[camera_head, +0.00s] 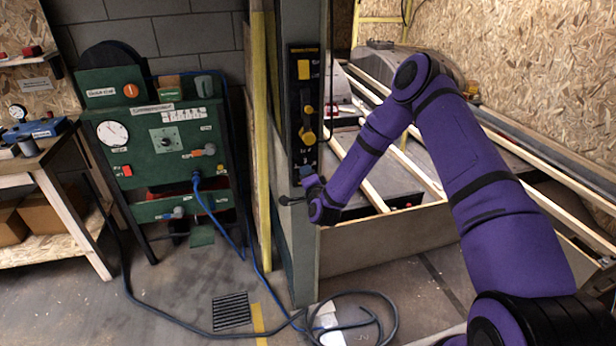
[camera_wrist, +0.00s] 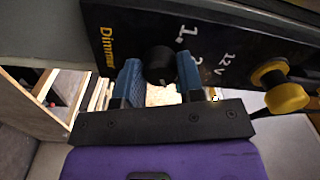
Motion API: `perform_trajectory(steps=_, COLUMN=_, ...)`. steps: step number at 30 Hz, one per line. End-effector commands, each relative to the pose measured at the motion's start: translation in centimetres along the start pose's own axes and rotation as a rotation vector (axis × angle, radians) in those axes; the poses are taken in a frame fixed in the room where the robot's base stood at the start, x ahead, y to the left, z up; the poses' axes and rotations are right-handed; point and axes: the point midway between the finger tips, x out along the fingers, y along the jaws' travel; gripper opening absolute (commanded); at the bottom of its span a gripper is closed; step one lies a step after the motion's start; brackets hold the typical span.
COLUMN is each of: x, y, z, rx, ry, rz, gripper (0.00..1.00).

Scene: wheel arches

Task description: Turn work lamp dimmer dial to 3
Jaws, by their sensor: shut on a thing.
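The dimmer dial (camera_wrist: 159,62) is a round black knob on a black panel (camera_wrist: 128,28) in the wrist view. Yellow lettering "Dimmer" stands beside it, with white figures 1 and 2 near its rim; a 3 is not visible. My gripper (camera_wrist: 160,78) is shut on the dial, with one blue finger on each side of it. Where the dial points cannot be told. In the head view my gripper (camera_head: 306,174) is at the lower end of the black panel (camera_head: 293,100) on the grey post, and the dial is hidden there.
A yellow knob (camera_wrist: 287,97) sits close to the right of my gripper, by the "12 V" lettering. A yellow switch (camera_head: 304,69) is higher on the panel. A green control cabinet (camera_head: 155,145) stands left. A looped cable (camera_head: 365,297) lies on the floor.

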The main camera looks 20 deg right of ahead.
Motion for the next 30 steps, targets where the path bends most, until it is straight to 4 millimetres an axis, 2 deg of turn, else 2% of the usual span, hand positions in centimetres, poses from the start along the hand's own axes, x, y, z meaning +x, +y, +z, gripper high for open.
perform_trajectory(steps=12, x=-0.1, y=0.1, z=0.1, rx=0.007, ry=-0.002, rz=0.004, gripper=0.12)
perform_trajectory(steps=13, x=-0.1, y=0.1, z=0.1, rx=0.007, ry=-0.001, rz=0.004, gripper=0.38)
perform_trajectory(steps=16, x=-0.1, y=0.1, z=0.0, rx=0.007, ry=-0.001, rz=0.003, gripper=0.61)
perform_trajectory(steps=25, x=-0.1, y=0.1, z=0.0, rx=0.006, ry=-0.001, rz=0.002, gripper=0.61)
perform_trajectory(steps=30, x=-1.7, y=0.1, z=0.1, rx=0.006, ry=-0.002, rz=0.003, gripper=0.61)
